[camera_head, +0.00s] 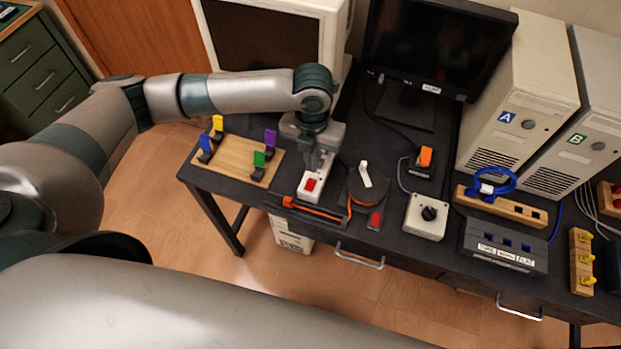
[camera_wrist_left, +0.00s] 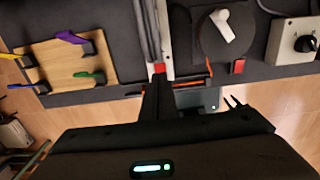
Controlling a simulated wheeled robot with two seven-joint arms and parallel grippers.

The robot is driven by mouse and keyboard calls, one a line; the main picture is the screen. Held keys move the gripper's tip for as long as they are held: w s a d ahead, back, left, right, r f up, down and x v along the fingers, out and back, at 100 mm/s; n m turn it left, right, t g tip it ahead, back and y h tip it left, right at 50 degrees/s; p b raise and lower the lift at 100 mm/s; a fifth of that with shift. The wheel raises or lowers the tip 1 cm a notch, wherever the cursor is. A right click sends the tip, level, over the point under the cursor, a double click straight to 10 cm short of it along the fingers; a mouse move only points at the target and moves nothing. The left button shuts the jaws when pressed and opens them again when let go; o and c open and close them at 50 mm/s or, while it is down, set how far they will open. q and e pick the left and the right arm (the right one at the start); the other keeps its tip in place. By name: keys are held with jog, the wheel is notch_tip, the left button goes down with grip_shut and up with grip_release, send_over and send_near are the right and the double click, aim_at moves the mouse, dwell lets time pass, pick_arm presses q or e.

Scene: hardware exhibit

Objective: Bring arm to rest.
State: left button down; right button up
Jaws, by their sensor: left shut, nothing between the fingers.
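My left arm comes in from the left in the head view and reaches over the desk. My left gripper (camera_head: 316,168) points down, shut and empty, at a white block with a red button (camera_head: 310,185). The fingers are close above the block; I cannot tell whether they touch it. In the left wrist view the gripper (camera_wrist_left: 158,80) ends near the red button (camera_wrist_left: 159,68). A large grey part of my own body fills the bottom of the head view. My right gripper is not in view.
A wooden board with coloured levers (camera_head: 235,162) lies left of the gripper. A black disc with a white handle (camera_head: 367,185) and a white knob box (camera_head: 426,216) stand to the right. The monitors (camera_head: 435,40) and PC towers (camera_head: 518,90) stand behind. The desk front edge has drawer handles.

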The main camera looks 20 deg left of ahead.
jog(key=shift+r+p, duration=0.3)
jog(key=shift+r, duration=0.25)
